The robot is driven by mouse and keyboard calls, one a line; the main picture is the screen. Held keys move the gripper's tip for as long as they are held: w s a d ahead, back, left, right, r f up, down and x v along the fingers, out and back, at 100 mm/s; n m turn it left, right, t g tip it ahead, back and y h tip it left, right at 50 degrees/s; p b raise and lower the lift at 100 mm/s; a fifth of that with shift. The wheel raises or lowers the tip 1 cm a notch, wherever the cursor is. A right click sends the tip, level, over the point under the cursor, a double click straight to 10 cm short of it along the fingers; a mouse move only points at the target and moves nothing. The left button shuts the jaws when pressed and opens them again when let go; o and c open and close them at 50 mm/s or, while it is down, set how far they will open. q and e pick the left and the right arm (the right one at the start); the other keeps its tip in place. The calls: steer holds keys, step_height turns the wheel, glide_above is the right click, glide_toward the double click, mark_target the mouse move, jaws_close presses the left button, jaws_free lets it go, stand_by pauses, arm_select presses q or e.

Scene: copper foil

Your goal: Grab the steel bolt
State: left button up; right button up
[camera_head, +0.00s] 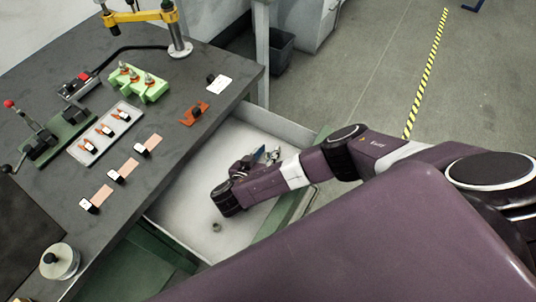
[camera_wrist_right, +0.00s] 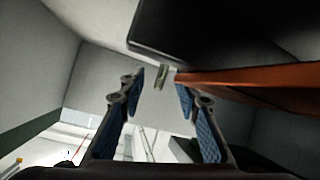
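In the head view, my right gripper (camera_head: 262,156) reaches down into the open white drawer (camera_head: 177,218) under the workbench. Its blue finger pads show only partly there. In the right wrist view, my right gripper (camera_wrist_right: 160,92) is open, with a gap between its two blue-padded fingers. A small greenish-grey metal piece (camera_wrist_right: 161,77) shows beyond the gap between the fingertips; I cannot tell whether it is the steel bolt. A small grey round metal part (camera_head: 216,227) lies on the drawer floor, apart from the gripper. My left gripper is not in view.
The dark workbench top (camera_head: 190,145) overhangs the drawer. It carries a green fixture (camera_head: 140,84), a white tray (camera_head: 103,132) and an orange part (camera_head: 194,113). An orange bar (camera_wrist_right: 255,77) lies close to the right finger. Drawer walls stand around the gripper.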

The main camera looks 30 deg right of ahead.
jaws_close()
steer(key=shift+r, duration=0.1)
